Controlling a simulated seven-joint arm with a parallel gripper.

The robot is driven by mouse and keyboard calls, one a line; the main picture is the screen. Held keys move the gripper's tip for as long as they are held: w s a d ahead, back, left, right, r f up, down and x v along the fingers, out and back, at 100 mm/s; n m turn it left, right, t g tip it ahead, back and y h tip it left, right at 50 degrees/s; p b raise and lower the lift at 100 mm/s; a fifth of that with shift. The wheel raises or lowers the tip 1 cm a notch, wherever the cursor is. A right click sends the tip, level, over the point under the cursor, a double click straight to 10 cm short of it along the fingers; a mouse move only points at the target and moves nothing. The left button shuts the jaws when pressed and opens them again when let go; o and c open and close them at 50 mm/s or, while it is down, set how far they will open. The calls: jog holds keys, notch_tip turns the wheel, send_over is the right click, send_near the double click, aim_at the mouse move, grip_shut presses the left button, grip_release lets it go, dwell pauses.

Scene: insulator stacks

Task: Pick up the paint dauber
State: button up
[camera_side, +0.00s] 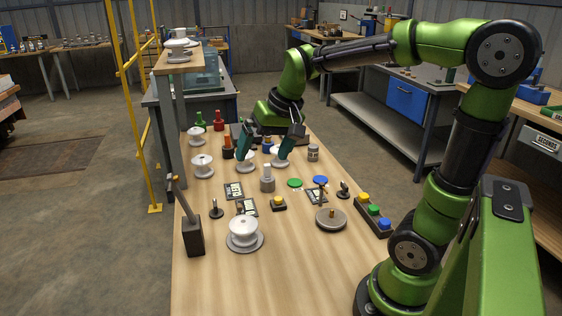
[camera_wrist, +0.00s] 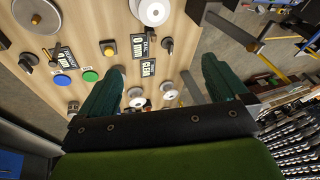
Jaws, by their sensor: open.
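My gripper (camera_side: 261,163) is open, its two teal fingers spread above the far half of the wooden table; it also shows in the wrist view (camera_wrist: 162,64). Nothing is held between the fingers. I cannot tell for sure which item is the paint dauber. Several small bottle-like pieces with narrow upright tops stand upright: a grey one (camera_side: 267,180) just in front of the fingers, an orange-and-dark one (camera_side: 228,147) left of the left finger, a red one (camera_side: 219,121) and a green one (camera_side: 200,120) farther back. A blue piece is partly hidden between the fingers.
White spools stand at the near left (camera_side: 243,232) and far left (camera_side: 202,165). A dark lever box (camera_side: 193,236) stands at the left edge. A round metal disc (camera_side: 331,220) and a button box (camera_side: 374,218) are at right. The near table end is clear.

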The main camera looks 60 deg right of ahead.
jog(key=s+a+f+n+t+y, duration=0.1)
jog(key=s+a+t, duration=0.1)
jog(key=s+a, duration=0.5)
jog(key=s, duration=0.2)
jog(key=shift+s+a+f+n, duration=0.15)
jog(key=shift+s+a+n, duration=0.2)
jog(key=shift+n, duration=0.05)
jog(key=shift+s+a+r+t, duration=0.4)
jog(key=shift+a+r, duration=0.05)
jog(key=shift+r, duration=0.15)
jog(key=shift+c, duration=1.3)
jog(key=shift+n, duration=0.3)
jog(key=c, duration=0.6)
jog(key=shift+o, duration=0.2)
jog(key=m+g+h, duration=0.2)
jog(key=m+g, duration=0.3)
jog(key=g, duration=0.2)
send_over(267, 164)
notch_tip(267, 164, down, 3)
jog(key=f, duration=1.1)
jog(key=shift+s+d+f, duration=0.1)
jog(key=shift+s+f, duration=0.15)
jog(key=shift+s, duration=0.05)
jog(key=shift+w+f, duration=0.15)
jog(key=shift+f, duration=1.25)
jog(key=shift+w+f, duration=0.1)
jog(key=shift+f, duration=1.3)
